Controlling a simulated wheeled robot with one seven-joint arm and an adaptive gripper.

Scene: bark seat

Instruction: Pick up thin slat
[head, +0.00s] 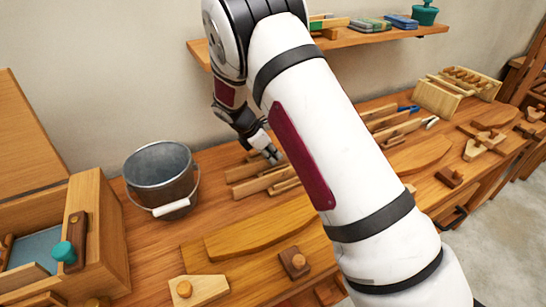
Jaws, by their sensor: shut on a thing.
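Several narrow wooden slats lie side by side on the workbench (215,212) near the middle. One slat (258,184) reaches leftward from beneath my gripper (274,158), with others close beside it. My gripper points down at this group and is shut on a thin slat. The fingertips are small in the head view, and my own arm hides the right ends of the slats. I cannot tell whether the held slat is clear of the bench.
A metal bucket (162,180) stands left of the slats. A curved board (262,228) lies in front. A wooden box (98,235) is at the left. A wall shelf (375,38) hangs behind. More slats (395,128) lie right of my arm.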

